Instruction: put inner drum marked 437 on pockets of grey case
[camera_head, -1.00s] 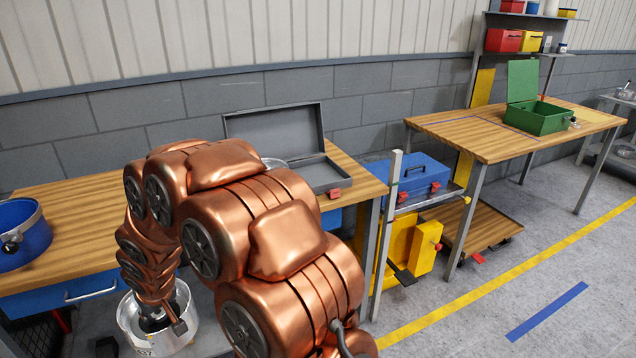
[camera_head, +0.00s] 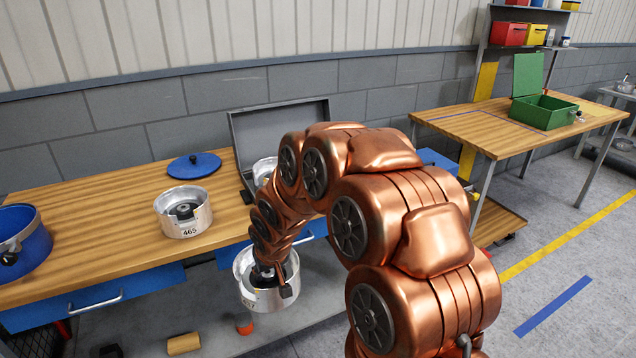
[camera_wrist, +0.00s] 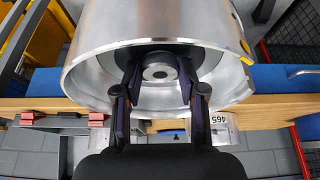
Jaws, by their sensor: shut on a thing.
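The silver inner drum marked 437 (camera_head: 246,276) hangs from my gripper (camera_head: 266,278), in front of the table edge and below the tabletop level. In the wrist view the drum (camera_wrist: 110,35) fills the top, and my gripper (camera_wrist: 158,85) is shut on its central hub, inside the rim. The open grey case (camera_head: 280,120) stands at the table's back right. Its lid is up, and my arm hides most of its base and pockets. A silver drum (camera_head: 264,168) shows partly inside the case. In the wrist view the case's red latches (camera_wrist: 97,120) show at lower left.
Another silver drum marked 465 (camera_head: 184,212) stands on the wooden table (camera_head: 110,225), left of the case. A blue lid (camera_head: 194,165) lies behind it, and a blue tub (camera_head: 22,240) stands at far left.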

